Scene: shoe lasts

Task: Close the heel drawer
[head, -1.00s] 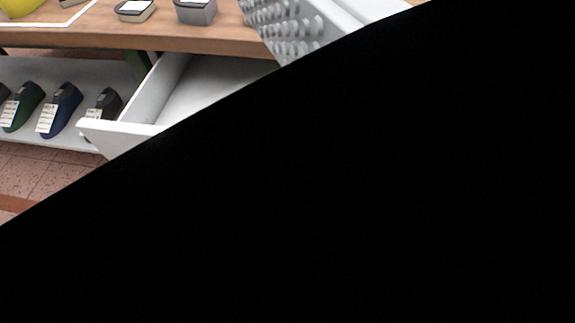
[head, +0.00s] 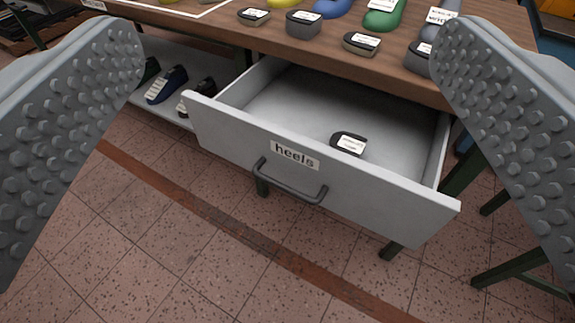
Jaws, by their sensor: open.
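The heel drawer (head: 225,143) is a light grey drawer pulled out from under the wooden bench. Its front carries a label reading "heels" (head: 295,155) and a dark bar handle (head: 288,186). One dark heel piece (head: 348,143) with a white tag lies inside on the drawer floor. My gripper (head: 295,130) is open, with its two grey studded fingers at the left and right of the view. The drawer front shows between the fingers, farther off. I see no contact between the fingers and the drawer.
The wooden bench top (head: 385,68) holds several heel pieces and coloured lasts. A low shelf (head: 150,95) with tagged lasts is at the left. Dark green bench legs (head: 465,175) stand at the right. The tiled floor (head: 200,250) in front is clear.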

